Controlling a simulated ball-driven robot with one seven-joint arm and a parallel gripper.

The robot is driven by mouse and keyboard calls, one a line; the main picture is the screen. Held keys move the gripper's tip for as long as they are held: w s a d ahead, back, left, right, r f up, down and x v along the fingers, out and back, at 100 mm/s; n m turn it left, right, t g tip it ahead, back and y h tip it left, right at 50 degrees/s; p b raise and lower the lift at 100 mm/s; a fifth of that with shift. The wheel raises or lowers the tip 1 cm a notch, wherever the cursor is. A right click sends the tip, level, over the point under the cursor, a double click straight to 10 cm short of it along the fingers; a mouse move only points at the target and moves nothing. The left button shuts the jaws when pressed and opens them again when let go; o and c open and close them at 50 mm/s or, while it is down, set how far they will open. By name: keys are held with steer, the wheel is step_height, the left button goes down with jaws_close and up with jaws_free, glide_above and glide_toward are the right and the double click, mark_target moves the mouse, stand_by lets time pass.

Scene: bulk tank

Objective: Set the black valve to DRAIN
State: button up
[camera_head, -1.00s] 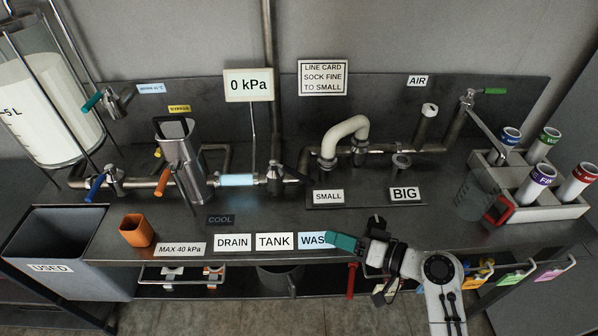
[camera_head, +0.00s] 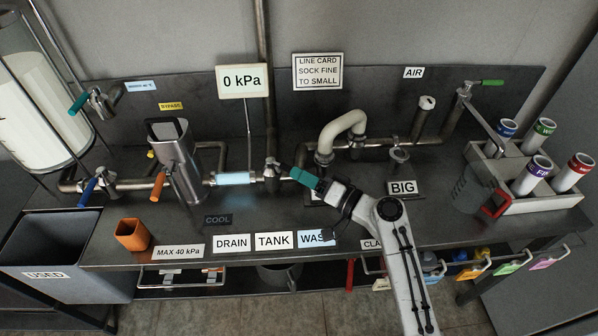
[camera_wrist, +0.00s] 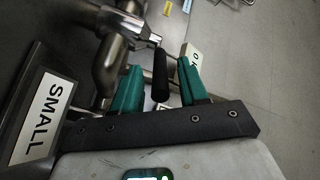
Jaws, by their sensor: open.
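The black valve (camera_head: 271,170) sits on the pipe at the right end of the pale blue sight tube, partly hidden by my gripper. In the wrist view its black handle (camera_wrist: 160,78) lies between my two teal fingers, and a gap shows on each side. My gripper (camera_head: 296,173) is open around the handle and not closed on it. The DRAIN label (camera_head: 232,243) stands at the front of the bench, left of the TANK label (camera_head: 274,240). The WASTE label (camera_head: 314,237) is partly covered.
A pale curved hose (camera_head: 340,128) rises just right of my gripper. The SMALL label (camera_wrist: 50,104) is close by in the wrist view. A steel canister (camera_head: 180,150) and orange handle (camera_head: 158,186) stand to the left. The 0 kPa sign (camera_head: 243,81) is behind the valve.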

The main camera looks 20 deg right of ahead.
steer(key=shift+x, duration=0.85)
jaws_close()
